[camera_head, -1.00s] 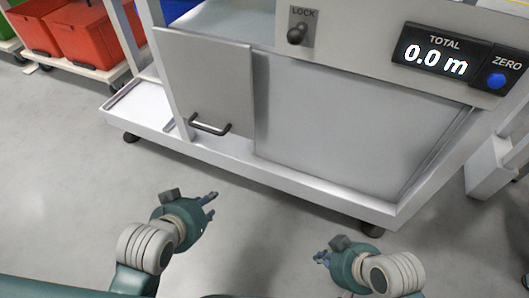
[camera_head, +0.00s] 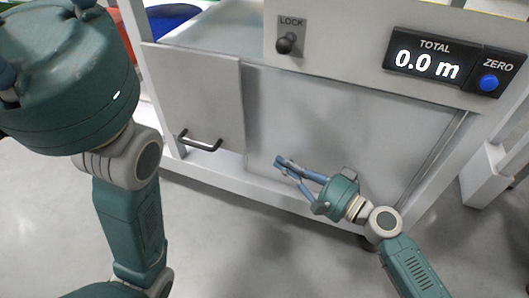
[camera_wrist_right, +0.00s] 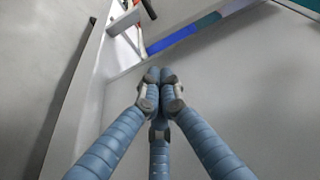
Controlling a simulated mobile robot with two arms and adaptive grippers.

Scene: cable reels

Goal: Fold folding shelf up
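The folding shelf (camera_head: 200,95) is a flat grey panel hanging down at the left of the cart's front. A dark bar handle (camera_head: 200,142) sits near its lower edge. My right gripper (camera_head: 281,163) is in front of the cart, right of the handle and apart from it. In the right wrist view its blue fingers (camera_wrist_right: 160,76) come together at the tips, with nothing seen between them. My left gripper (camera_head: 65,75) is large and close at the upper left; its fingers are mostly cut off by the frame or hidden by its body.
The lock knob (camera_head: 288,43) and the length display (camera_head: 427,63) with its blue zero button (camera_head: 489,83) are on the upper panel. A plain grey front panel (camera_head: 340,120) lies right of the shelf. Grey floor (camera_head: 230,240) is open in front.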

